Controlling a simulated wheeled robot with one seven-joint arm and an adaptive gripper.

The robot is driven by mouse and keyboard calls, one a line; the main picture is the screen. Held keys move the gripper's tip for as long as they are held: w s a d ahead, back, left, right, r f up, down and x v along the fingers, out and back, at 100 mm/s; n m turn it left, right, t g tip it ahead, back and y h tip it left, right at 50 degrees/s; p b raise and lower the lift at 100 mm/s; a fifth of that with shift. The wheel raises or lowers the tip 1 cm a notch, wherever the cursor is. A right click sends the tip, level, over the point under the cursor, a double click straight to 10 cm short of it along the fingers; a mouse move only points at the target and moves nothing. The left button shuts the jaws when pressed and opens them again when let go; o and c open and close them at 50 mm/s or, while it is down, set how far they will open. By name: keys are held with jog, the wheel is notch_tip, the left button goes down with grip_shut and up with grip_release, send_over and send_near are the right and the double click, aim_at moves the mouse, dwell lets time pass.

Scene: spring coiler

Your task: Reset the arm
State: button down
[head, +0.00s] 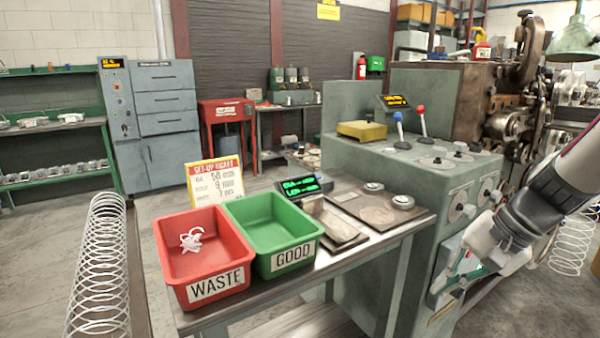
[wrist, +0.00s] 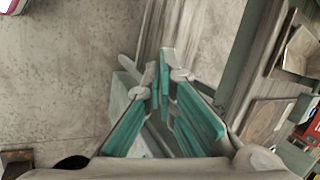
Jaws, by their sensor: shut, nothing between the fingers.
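My arm comes in from the right in the head view, with my gripper (head: 450,287) low in front of the green machine (head: 355,200). In the wrist view my gripper (wrist: 163,70) shows its two teal-padded fingers with the tips together and nothing between them. The fingers point down past the machine's side toward the floor. I cannot tell from these views whether the gripper touches the machine.
A table holds a red WASTE bin (head: 201,252) with a pale tangled piece (head: 192,239) inside, and an empty green GOOD bin (head: 273,231). The machine carries levers with blue (head: 398,117) and red (head: 420,109) knobs. Wire coil (head: 100,275) stands at left.

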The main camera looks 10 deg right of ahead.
jog(key=s+a+r+n+g, duration=0.1)
jog(key=s+a+r+n, duration=0.2)
jog(key=s+a, duration=0.3)
jog(key=s+a+r+n+g+h, duration=0.1)
jog(key=s+a+n+h, duration=0.2)
jog(key=s, duration=0.5)
jog(key=s+a+n+g+h, duration=0.15)
jog(key=s+a+n, duration=0.25)
jog(key=s, duration=0.4)
notch_tip(320, 180, up, 21)
jog(key=t+p, duration=0.4)
jog(key=p, duration=1.5)
jog(key=shift+w+a, duration=0.15)
jog(key=shift+a, duration=0.05)
